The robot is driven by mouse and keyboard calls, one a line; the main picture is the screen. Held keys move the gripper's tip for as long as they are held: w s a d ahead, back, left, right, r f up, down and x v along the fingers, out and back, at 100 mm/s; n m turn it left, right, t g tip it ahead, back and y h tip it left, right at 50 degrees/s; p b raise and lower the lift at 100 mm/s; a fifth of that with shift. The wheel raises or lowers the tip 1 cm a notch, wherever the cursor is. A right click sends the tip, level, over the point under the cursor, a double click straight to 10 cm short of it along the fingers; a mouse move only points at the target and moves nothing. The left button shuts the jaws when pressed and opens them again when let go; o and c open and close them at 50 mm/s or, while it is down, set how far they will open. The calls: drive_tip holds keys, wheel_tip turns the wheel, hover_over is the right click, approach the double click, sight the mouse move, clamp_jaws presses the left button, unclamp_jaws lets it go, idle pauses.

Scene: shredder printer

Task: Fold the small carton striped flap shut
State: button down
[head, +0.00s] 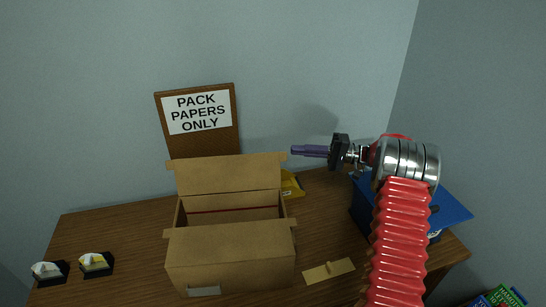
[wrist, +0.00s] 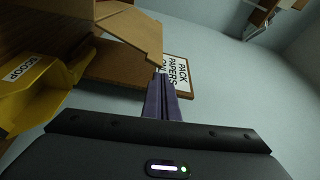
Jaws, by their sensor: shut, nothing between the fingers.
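An open brown carton (head: 230,268) stands on the table in the head view. Its back flap (head: 228,175) stands upright, and a front flap (head: 230,239) tilts outward over the front wall. A thin red stripe (head: 235,211) shows inside the opening; I cannot tell which part of the carton bears it. In the wrist view a cardboard flap (wrist: 132,30) shows just beyond my fingertips. My gripper (head: 293,150) is shut and empty, pointing left, above and right of the carton's back flap. Its purple fingers lie together in the wrist view (wrist: 158,80).
A yellow scoop (head: 291,185) lies behind the carton and shows in the wrist view (wrist: 35,90). A sign board (head: 197,127) stands at the wall. A blue bin (head: 363,209) is at right. A tan piece (head: 328,271) and two small holders (head: 49,272) (head: 96,264) lie on the table.

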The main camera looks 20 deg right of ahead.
sight(275, 167)
drive_tip(key=shift+s+a, duration=0.15)
drive_tip(key=shift+a, duration=2.2)
drive_tip(key=shift+s+a, duration=0.15)
drive_tip(key=shift+a, duration=2.2)
drive_tip(key=shift+a, duration=0.4)
drive_tip(key=shift+d, duration=0.4)
drive_tip(key=shift+d, duration=0.15)
